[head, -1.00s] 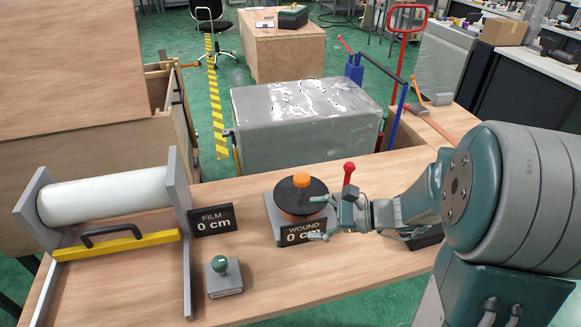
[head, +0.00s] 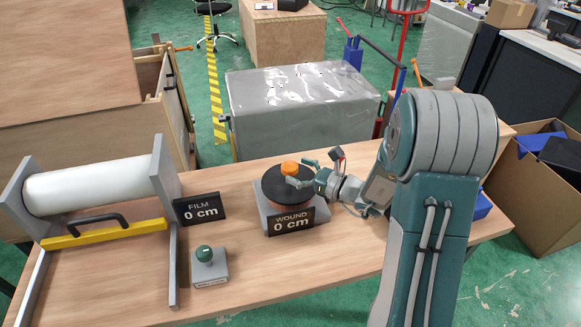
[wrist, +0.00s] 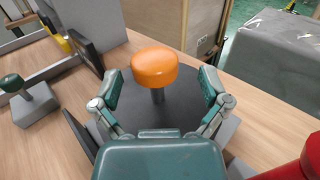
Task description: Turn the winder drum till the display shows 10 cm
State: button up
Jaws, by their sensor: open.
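The winder drum is a dark disc (head: 272,185) with an orange knob (head: 289,168) standing up from it, on a grey base plate (head: 266,214). The WOUND display (head: 291,221) in front of it reads 0 cm. My gripper (head: 303,174) is at the drum's right side, at about knob height. In the wrist view the orange knob (wrist: 155,68) stands ahead, between the two spread fingers (wrist: 162,84). The fingers are open, with a gap on each side of the knob. The dark disc (wrist: 165,112) lies below them.
A FILM display (head: 199,208) reads 0 cm beside a white roll (head: 90,184) in a grey frame with a yellow bar (head: 105,233). A green-knobbed block (head: 210,267) stands front left.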

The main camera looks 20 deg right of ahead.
jog(key=shift+w+a, duration=0.5)
jog(key=shift+w, duration=0.05)
jog(key=shift+a, duration=0.6)
jog(key=c, duration=0.8)
jog(key=shift+d, duration=0.25)
grip_shut()
